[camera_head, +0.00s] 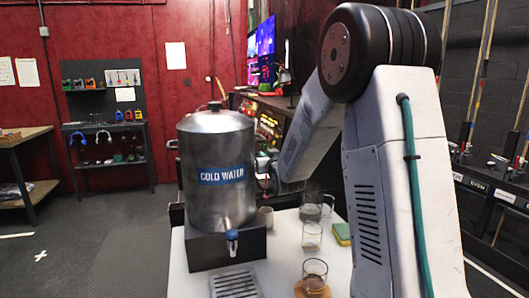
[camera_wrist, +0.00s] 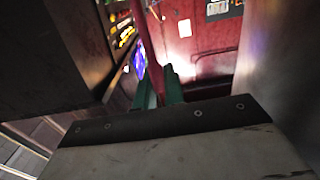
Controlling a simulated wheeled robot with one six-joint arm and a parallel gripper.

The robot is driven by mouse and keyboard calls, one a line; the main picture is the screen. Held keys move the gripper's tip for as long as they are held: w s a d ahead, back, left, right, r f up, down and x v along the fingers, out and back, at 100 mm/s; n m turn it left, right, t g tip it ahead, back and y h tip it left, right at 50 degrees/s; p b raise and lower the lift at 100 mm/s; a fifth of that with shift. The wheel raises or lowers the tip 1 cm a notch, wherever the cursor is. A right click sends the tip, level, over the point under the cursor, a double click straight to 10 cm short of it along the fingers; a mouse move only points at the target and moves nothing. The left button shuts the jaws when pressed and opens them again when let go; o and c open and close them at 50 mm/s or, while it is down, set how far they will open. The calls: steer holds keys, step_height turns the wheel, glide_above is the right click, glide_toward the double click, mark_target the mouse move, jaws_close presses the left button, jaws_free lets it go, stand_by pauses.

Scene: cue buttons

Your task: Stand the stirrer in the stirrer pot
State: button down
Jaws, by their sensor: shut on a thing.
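My gripper (camera_wrist: 160,84) shows two green fingers close together in the wrist view. A thin reddish strip (camera_wrist: 147,45) rises between them; it looks like the stirrer, seen nearly end to end, but it is hard to separate from the red wall behind. In the head view my arm reaches behind the steel urn, and the fingers and the stirrer are hidden there. A small beige pot (camera_head: 266,217) stands on the table just right of the urn, partly hidden; it may be the stirrer pot. My gripper is above and behind it.
The steel urn (camera_head: 216,150) marked COLD WATER stands on a dark base with a tap. A drip tray (camera_head: 235,284), a glass (camera_head: 312,237), a glass on a wooden coaster (camera_head: 315,273), a glass jug (camera_head: 316,206) and a sponge (camera_head: 342,234) share the white table (camera_head: 283,262).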

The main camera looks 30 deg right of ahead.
steer(key=shift+f, duration=5.7)
steer(key=c, duration=1.4)
jaws_free()
steer(key=shift+s, duration=0.1)
